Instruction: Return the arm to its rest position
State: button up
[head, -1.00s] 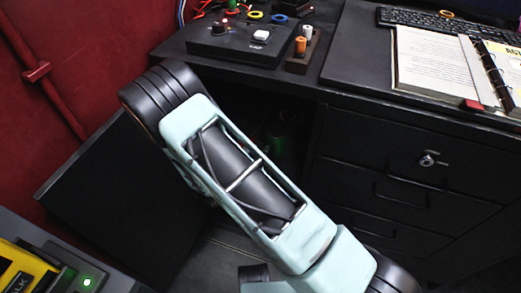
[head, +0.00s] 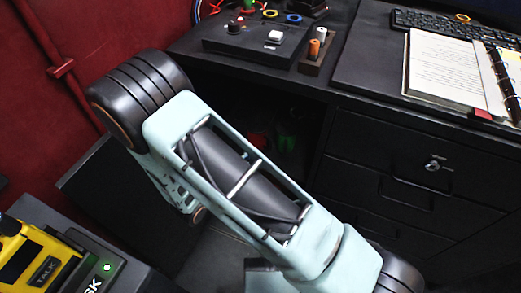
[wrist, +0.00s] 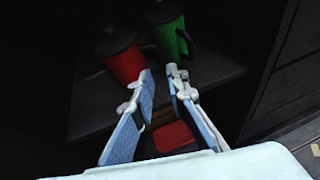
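My arm crosses the middle of the head view, its dark ringed joint at the upper left and pale green links running down to the right. My gripper is not visible in the head view. In the wrist view my gripper (wrist: 160,76) points into a dark recess, with its two blue-padded fingers apart and nothing between them. Beyond the fingertips stand a red mug (wrist: 123,63) with a dark top and a green mug (wrist: 172,40). A flat red object (wrist: 174,137) shows lower down, between the fingers.
A black control box (head: 240,47) with a white button (head: 275,36) sits on the desk behind my arm. Drawers (head: 400,165) stand to the right, and an open binder (head: 445,70) lies above them. A yellow device (head: 35,262) marked TALK is at lower left.

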jog(key=shift+s+a+r, duration=0.2)
jog(key=shift+s, duration=0.2)
